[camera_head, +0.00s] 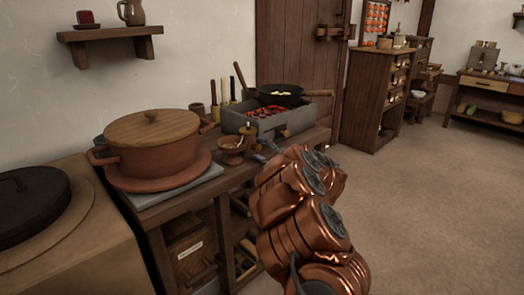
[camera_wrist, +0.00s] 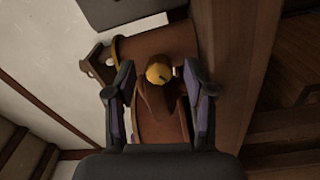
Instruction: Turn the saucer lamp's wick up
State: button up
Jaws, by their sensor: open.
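The saucer lamp (camera_head: 233,147) is a small reddish-brown footed bowl on the dark wooden bench, right of the big lidded pot. A yellow-brass knob (camera_head: 247,130) shows at its right side. My gripper (camera_head: 263,151) is just right of the lamp, its dark fingertips low near the bench edge. In the wrist view my gripper (camera_wrist: 159,66) is open, one finger on each side of the round yellow knob (camera_wrist: 158,73), with gaps on both sides. The brown lamp body (camera_wrist: 156,103) shows below the knob. The wick cannot be made out.
A lidded terracotta pot (camera_head: 155,150) stands left of the lamp on a grey slab (camera_head: 180,185). A grey brazier (camera_head: 275,115) with glowing coals and a pan (camera_head: 280,94) stands behind. Bottles (camera_head: 224,92) stand close by. Open floor (camera_head: 420,220) lies to the right.

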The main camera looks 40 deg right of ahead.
jog(key=s, duration=1.2)
jog(key=shift+f, duration=0.25)
